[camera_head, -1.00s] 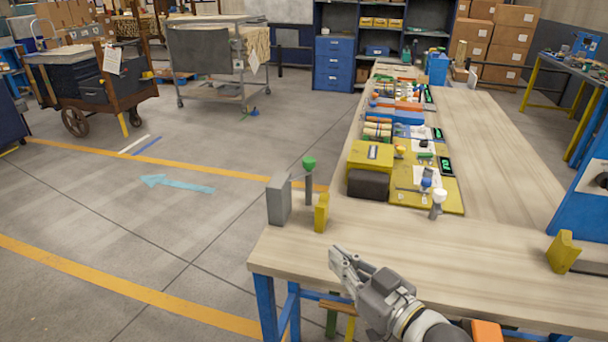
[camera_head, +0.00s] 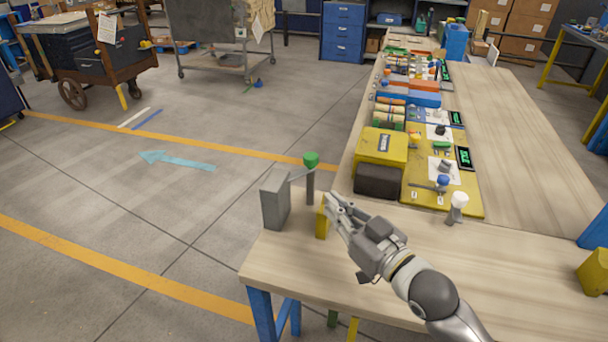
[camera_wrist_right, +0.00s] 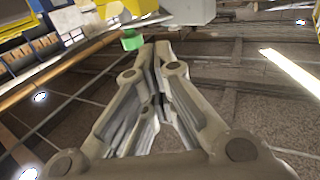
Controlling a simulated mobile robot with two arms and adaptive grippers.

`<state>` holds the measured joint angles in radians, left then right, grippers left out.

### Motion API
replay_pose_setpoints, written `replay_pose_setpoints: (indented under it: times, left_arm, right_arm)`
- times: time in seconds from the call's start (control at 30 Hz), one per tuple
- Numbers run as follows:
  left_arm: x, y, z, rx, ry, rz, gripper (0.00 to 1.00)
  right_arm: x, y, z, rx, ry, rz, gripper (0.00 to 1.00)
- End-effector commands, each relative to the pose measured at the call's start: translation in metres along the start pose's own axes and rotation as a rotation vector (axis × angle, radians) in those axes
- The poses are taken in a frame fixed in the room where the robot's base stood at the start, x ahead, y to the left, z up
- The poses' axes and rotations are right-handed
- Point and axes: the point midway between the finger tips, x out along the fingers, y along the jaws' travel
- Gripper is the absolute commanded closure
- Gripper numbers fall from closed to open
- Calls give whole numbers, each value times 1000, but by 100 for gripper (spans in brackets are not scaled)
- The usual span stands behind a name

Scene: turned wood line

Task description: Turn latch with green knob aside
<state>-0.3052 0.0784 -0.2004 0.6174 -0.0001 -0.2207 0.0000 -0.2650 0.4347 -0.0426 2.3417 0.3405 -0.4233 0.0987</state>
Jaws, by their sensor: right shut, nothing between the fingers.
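The green knob (camera_head: 311,160) tops a grey upright post (camera_head: 310,186). A thin grey bar (camera_head: 298,174) runs from the post to a grey block (camera_head: 275,200) at the table's left corner. My right gripper (camera_head: 332,203) is shut and empty, just right of and below the knob, in front of the yellow block (camera_head: 321,222). In the right wrist view the green knob (camera_wrist_right: 132,40) shows just beyond and left of the shut fingertips (camera_wrist_right: 160,48). They look apart from it. My left gripper is not in view.
A dark box (camera_head: 379,181), a yellow box (camera_head: 380,146) and a white-topped post (camera_head: 458,205) stand right of the gripper. Another yellow block (camera_head: 595,272) stands at the right.

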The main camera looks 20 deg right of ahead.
Motion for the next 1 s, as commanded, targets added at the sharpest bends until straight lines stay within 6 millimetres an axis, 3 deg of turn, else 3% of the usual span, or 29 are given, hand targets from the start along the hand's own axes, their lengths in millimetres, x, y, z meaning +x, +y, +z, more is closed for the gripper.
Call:
replay_pose_setpoints:
  times: [0.17, 0.5, 0.7, 1.0]
  left_arm:
    - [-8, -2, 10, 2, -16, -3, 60]
    - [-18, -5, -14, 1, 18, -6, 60]
    - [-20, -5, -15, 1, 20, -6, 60]
    - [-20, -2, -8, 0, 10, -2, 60]
  right_arm:
    - [34, 0, -2, 1, 1, 1, 100]
    - [92, 0, -2, 1, 0, 0, 100]
    - [106, 0, 0, -1, -1, 0, 100]
    - [108, 0, 0, -1, -1, 0, 100]
